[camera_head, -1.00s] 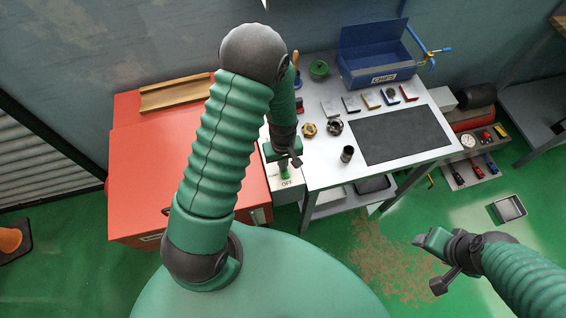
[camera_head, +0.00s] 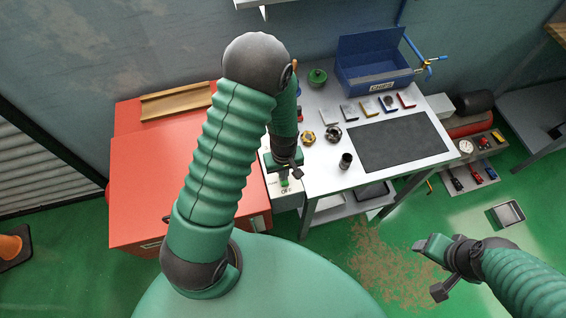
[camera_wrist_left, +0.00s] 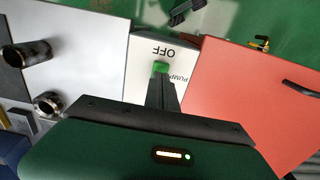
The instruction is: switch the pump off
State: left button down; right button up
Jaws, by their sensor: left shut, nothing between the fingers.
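The pump switch is a white box (camera_wrist_left: 140,75) lettered "OFF" and "PUMP", with a green lever (camera_wrist_left: 161,67). In the head view the box (camera_head: 290,201) sits between the red cabinet and the white worktable, with the lever (camera_head: 285,183) just above "OFF". My left gripper (camera_head: 292,172) is shut and empty, right at the lever. In the left wrist view its dark fingertips (camera_wrist_left: 161,84) are up against or just short of the lever; I cannot tell if they touch. They partly hide "PUMP". My right gripper (camera_head: 430,250) is over the floor at the right, its jaws unclear.
The red cabinet (camera_head: 135,200) stands left of the switch. The worktable (camera_head: 325,175) to its right holds a dark mat (camera_head: 400,141), a dark cylinder (camera_head: 345,160), knobs and a blue bin (camera_head: 370,65). A grey tray (camera_head: 507,214) lies on the floor.

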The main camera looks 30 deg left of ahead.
pick_arm(q)
jog(key=r, duration=0.1)
jog(key=r+p, duration=0.1)
jog(key=r, duration=0.1)
jog(key=r+p, duration=0.1)
jog(key=shift+w+a+r, duration=0.15)
jog(key=shift+w+a, duration=0.2)
jog(key=shift+w, duration=0.05)
notch_tip(320, 180, up, 9)
jog(key=a+b, duration=0.1)
jog(key=b, duration=0.1)
jog(key=shift+w, duration=0.4)
pick_arm(e)
jog(key=shift+s+r, duration=0.15)
jog(key=shift+r, duration=0.35)
pick_arm(q)
jog(key=shift+f, duration=0.2)
